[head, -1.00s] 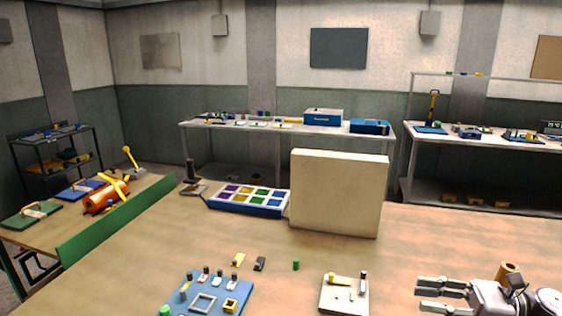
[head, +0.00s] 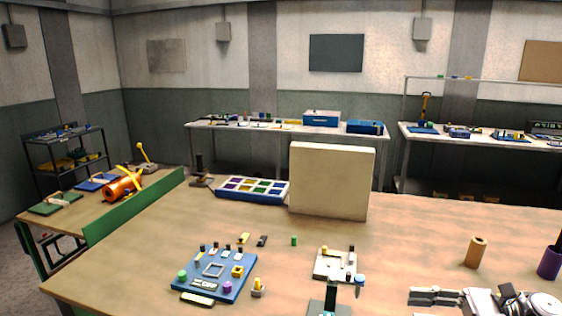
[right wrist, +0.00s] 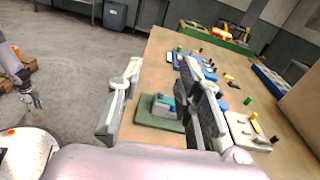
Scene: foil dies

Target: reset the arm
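My right gripper (head: 412,297) is at the lower right of the head view, its fingers pointing left over the near part of the wooden table (head: 405,245). In the right wrist view the same gripper (right wrist: 160,78) has its fingers wide apart with nothing held between them. Beyond the gap is a green base with a grey and teal piece (right wrist: 163,108). My left gripper (right wrist: 34,98) shows small at the left of the right wrist view, over the floor beside the table. Its finger opening is too small to tell. The head view does not show it.
A blue board with small parts (head: 214,275), a cream board with pegs (head: 335,264) and a tan block (head: 331,182) stand on the table. A brown cylinder (head: 476,252) and purple cup (head: 549,262) are near the right gripper. The table between cream board and cylinder is clear.

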